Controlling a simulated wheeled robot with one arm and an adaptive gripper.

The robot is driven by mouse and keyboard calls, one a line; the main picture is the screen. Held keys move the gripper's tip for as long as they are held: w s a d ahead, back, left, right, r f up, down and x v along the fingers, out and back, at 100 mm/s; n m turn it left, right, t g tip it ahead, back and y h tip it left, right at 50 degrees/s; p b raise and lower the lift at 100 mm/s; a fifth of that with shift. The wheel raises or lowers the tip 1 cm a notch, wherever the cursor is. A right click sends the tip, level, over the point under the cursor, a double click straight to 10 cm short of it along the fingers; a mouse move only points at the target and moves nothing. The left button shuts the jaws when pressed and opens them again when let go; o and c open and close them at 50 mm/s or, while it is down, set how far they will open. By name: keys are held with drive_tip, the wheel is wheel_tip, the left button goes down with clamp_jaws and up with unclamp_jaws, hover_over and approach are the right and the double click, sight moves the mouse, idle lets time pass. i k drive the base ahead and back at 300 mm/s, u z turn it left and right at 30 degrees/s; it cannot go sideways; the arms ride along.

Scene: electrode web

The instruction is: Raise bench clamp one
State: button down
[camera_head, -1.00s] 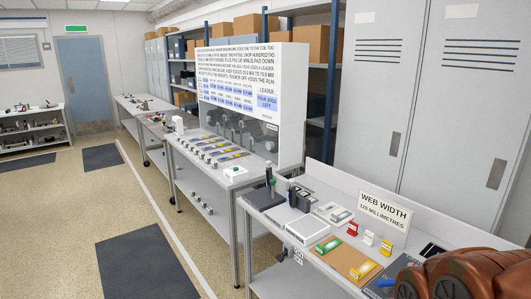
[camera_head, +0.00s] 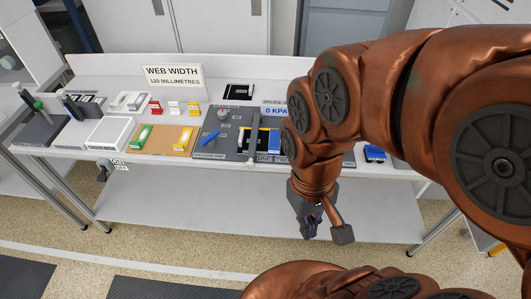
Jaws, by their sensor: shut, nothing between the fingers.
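The dark grey panel (camera_head: 232,147) on the bench holds a long pale bar (camera_head: 255,130) that stands beside a blue block (camera_head: 274,138). Labels that seem to read ONE and TWO lie along the panel's front edge under them. I cannot tell for certain which part is bench clamp one; my arm hides part of the panel's right side. My gripper (camera_head: 316,222) hangs in front of the bench, below the worktop's front edge, pointing down. It is apart from the panel and holds nothing; its fingers are small and dark here.
A blue lever (camera_head: 209,138) lies on the panel's left. A brown board (camera_head: 160,148) with green and yellow blocks and a WEB WIDTH sign (camera_head: 174,78) are further left. The bench's lower shelf (camera_head: 200,200) is bare. Dark mats (camera_head: 170,289) lie on the floor.

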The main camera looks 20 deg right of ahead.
sight(250, 165)
drive_tip(key=z, duration=0.2)
drive_tip(key=k, duration=1.05)
drive_tip(key=u, duration=1.2)
drive_tip(key=i, duration=0.5)
drive_tip(key=z, duration=0.05)
